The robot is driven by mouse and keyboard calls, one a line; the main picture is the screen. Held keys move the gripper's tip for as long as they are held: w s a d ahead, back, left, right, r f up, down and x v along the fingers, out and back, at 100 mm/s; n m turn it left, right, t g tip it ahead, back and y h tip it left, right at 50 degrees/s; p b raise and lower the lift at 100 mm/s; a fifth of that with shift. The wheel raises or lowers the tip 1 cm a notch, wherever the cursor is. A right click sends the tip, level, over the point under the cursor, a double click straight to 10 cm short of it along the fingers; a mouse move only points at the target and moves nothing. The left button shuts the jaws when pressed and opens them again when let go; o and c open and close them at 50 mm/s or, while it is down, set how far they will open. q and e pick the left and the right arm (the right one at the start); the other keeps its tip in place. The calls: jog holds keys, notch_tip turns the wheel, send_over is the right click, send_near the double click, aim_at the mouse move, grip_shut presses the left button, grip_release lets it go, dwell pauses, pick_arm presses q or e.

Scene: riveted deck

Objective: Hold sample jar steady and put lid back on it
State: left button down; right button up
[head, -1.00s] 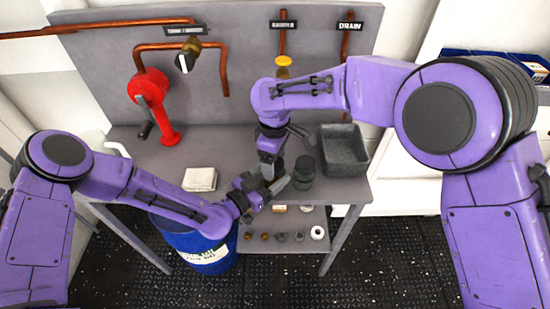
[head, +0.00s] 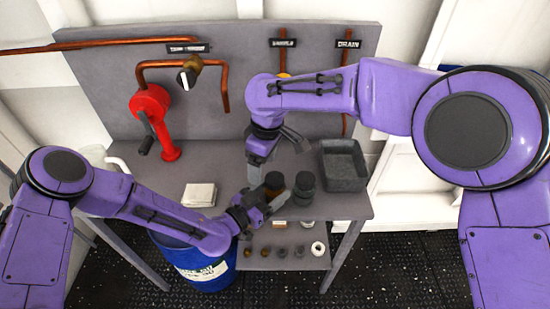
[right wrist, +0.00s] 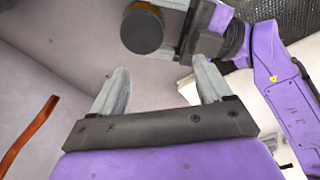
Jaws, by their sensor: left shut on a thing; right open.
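In the right wrist view the jar (right wrist: 157,13) and the dark disc of the lid (right wrist: 141,32) show at the top, beside the left gripper's fingers. My right gripper (head: 278,151) is open and empty, behind and above the jar; its spread fingers (right wrist: 158,78) hold nothing.
A grey bin (head: 345,181) is farther right. A white box (head: 199,195) lies to the left. A red hand-pump (head: 152,105) and copper pipes are behind. Small parts line the lower shelf (head: 262,262).

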jog(key=a+r+m+t+y, duration=0.2)
jog(key=a+r+m+y, duration=0.3)
jog(key=a, duration=0.5)
jog(key=a+r+m+t+y, duration=0.25)
jog(key=a+r+y, duration=0.35)
jog(key=a+r, duration=0.3)
jog(key=w+r+m+t+h, duration=0.1)
jog(key=w+r+m+t, duration=0.55)
jog(key=r+m, duration=0.8)
jog(key=m+g+h, duration=1.1)
jog(key=m, duration=0.7)
send_over(275, 178)
notch_tip(275, 178, down, 25)
jog(key=shift+a, duration=0.1)
jog(key=shift+s+f, duration=0.1)
jog(key=shift+f, duration=4)
